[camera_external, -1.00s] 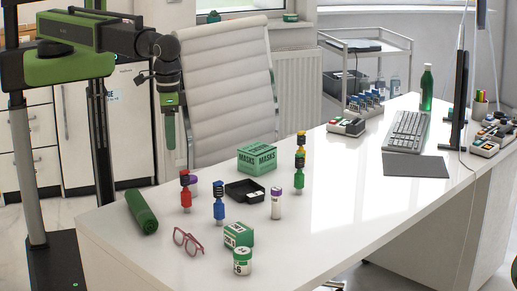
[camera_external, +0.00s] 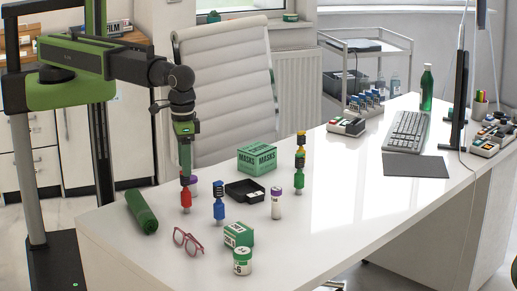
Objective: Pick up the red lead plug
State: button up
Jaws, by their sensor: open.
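The red lead plug (camera_external: 186,200) stands upright on the white desk (camera_external: 330,215), toward its left end. Its lower body is red and its upper part is dark. My gripper (camera_external: 186,172) points down directly above the plug, with the green fingers at the plug's top. The gripper is open. Whether the fingers touch or straddle the plug's top cannot be told from this view.
A green roll (camera_external: 142,212) lies to the left. Pink glasses (camera_external: 188,241) lie in front. A black tray (camera_external: 245,190) and masks box (camera_external: 257,158) stand behind right.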

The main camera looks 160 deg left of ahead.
aim_at(185, 181)
notch_tip(185, 181, down, 6)
jog(key=b, duration=0.5)
jog(key=shift+w+d+f, duration=0.1)
jog(key=shift+w, duration=0.05)
jog(key=shift+r, duration=0.2)
grip_shut()
